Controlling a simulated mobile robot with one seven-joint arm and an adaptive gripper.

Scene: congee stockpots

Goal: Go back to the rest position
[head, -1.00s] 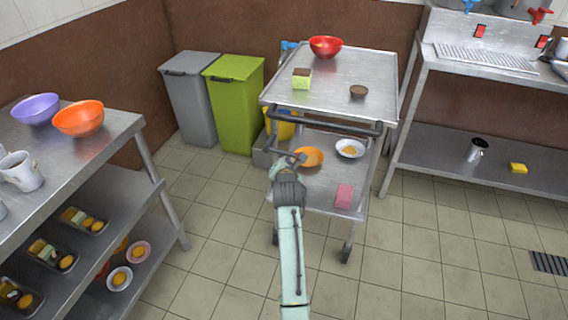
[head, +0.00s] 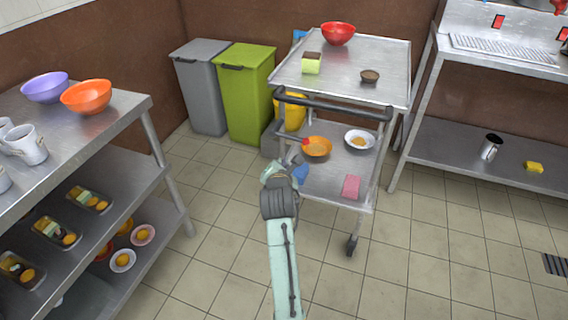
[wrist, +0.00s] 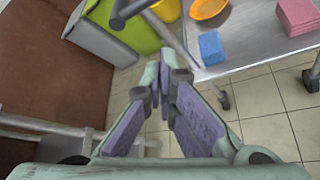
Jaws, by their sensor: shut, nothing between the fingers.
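My gripper (head: 288,163) is in front of the left edge of the metal cart's (head: 340,190) lower shelf in the head view, partly hidden by my own wrist. In the wrist view my gripper (wrist: 157,78) has its fingertips together with nothing between them. The floor lies beyond the fingers, and the cart's lower shelf is to their right. A blue block (wrist: 211,47) lies on that shelf near its edge, apart from the fingers; it shows beside my gripper in the head view (head: 301,174).
The lower shelf also holds an orange bowl (head: 318,147), a white bowl (head: 359,140) and a pink block (head: 351,187). Green (head: 243,95) and grey (head: 200,85) bins stand behind. A shelved table (head: 130,105) is at left. Open floor (head: 420,260) lies front right.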

